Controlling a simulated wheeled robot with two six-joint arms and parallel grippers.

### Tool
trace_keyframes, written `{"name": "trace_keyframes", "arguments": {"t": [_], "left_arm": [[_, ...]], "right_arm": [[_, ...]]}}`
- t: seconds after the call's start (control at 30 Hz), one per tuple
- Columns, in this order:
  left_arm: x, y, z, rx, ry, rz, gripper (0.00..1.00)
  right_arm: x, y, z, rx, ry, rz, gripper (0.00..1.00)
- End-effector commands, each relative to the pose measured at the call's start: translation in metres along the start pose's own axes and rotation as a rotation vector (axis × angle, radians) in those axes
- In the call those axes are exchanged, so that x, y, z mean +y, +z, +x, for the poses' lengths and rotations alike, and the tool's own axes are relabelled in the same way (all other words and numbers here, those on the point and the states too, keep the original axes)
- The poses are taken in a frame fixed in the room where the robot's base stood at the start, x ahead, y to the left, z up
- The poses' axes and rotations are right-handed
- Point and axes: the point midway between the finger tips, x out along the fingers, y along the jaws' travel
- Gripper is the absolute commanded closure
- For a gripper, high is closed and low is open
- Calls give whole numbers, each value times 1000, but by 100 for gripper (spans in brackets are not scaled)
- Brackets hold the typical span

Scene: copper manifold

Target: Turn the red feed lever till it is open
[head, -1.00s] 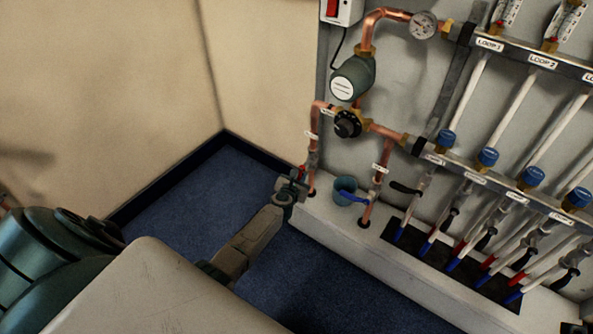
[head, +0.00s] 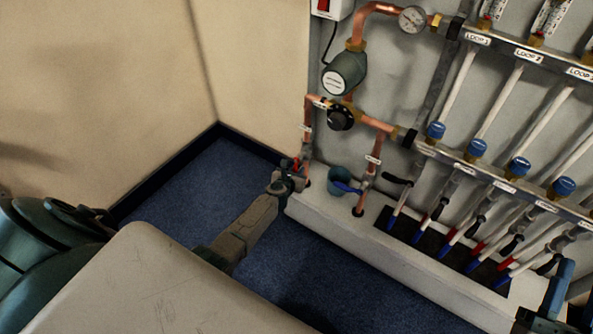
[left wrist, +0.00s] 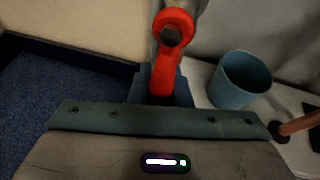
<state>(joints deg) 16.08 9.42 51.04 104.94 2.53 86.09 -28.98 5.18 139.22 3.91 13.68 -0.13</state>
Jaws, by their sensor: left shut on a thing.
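The red feed lever (head: 290,163) is on the leftmost copper pipe, low on the wall panel; the gripper partly hides it in the head view. In the left wrist view the red lever (left wrist: 173,55) runs from its round pivot end down to the jaws, which cover its lower end. My left gripper (head: 285,181) is shut on the lever. My right gripper (head: 553,302) is at the lower right of the head view, apart from the lever; its jaw gap is unclear.
A blue cup (head: 341,181) stands on the white ledge (head: 325,207) close to the right of the lever. A blue-handled valve pipe (head: 370,172) is beside it. Several loop pipes fill the right side. Blue carpet (head: 190,195) lies open at left.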

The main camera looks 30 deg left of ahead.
Motion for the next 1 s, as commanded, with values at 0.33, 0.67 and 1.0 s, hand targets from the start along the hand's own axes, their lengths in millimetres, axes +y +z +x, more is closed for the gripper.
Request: {"name": "trace_keyframes", "arguments": {"t": [0.33, 0.67, 1.0], "left_arm": [[-1, -1, 0, 1, -2, -3, 61], [-1, 0, -3, 0, -1, -2, 61], [-1, 2, -23, 0, -1, -2, 61]], "right_arm": [[0, 0, 0, 1, 0, -1, 64], [0, 4, 0, -31, 2, 5, 64], [-2, 64, -33, -420, 16, 56, 64]]}}
